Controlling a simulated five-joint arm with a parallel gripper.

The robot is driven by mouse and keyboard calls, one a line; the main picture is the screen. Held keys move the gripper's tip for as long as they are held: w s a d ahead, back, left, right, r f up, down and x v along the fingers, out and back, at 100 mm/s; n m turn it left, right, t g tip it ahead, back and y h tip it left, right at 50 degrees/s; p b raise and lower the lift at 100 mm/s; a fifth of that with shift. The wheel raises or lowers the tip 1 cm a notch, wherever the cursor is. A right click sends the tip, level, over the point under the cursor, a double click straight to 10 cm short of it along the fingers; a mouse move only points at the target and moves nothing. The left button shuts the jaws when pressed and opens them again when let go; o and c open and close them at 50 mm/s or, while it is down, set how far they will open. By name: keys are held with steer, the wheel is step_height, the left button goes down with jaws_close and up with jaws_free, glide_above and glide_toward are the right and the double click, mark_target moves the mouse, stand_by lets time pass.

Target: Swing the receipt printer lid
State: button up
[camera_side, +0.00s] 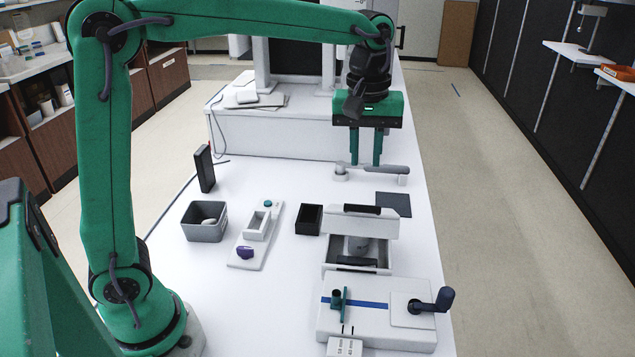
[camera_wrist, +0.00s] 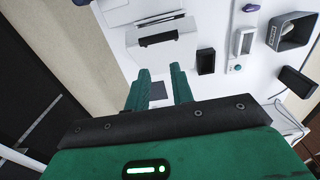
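The receipt printer is a white box with a paper roll in its open front bay (camera_side: 358,246) at the centre right of the side view. Its white lid (camera_side: 372,226) stands raised above the bay, with a black handle bar (camera_side: 361,209) along its top edge. The printer also shows at the top of the wrist view (camera_wrist: 160,52), partly cut off by its edge. My gripper (camera_side: 365,163) points down behind the printer, apart from the lid, with its two green fingers spread and nothing between them. The fingers also show in the wrist view (camera_wrist: 157,74).
A grey bar on round posts (camera_side: 385,169) sits by my fingertips; contact is unclear. A dark mat (camera_side: 394,204) lies behind the printer. A black tray (camera_side: 309,219), a grey bin (camera_side: 204,234) and a white machine with a crank (camera_side: 375,340) stand nearby.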

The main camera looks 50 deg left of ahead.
steer(key=shift+o, duration=1.4)
steer(key=shift+d+r, duration=0.1)
steer(key=shift+d, duration=0.1)
steer(key=shift+w+a+f, duration=0.1)
steer(key=shift+f, duration=1.85)
steer(key=shift+a+f, duration=0.1)
steer(key=shift+f, duration=1.85)
jaws_close()
steer(key=shift+c, duration=1.4)
jaws_free()
steer(key=shift+r, duration=0.1)
step_height(320, 180, up, 8)
steer(key=shift+f, duration=0.2)
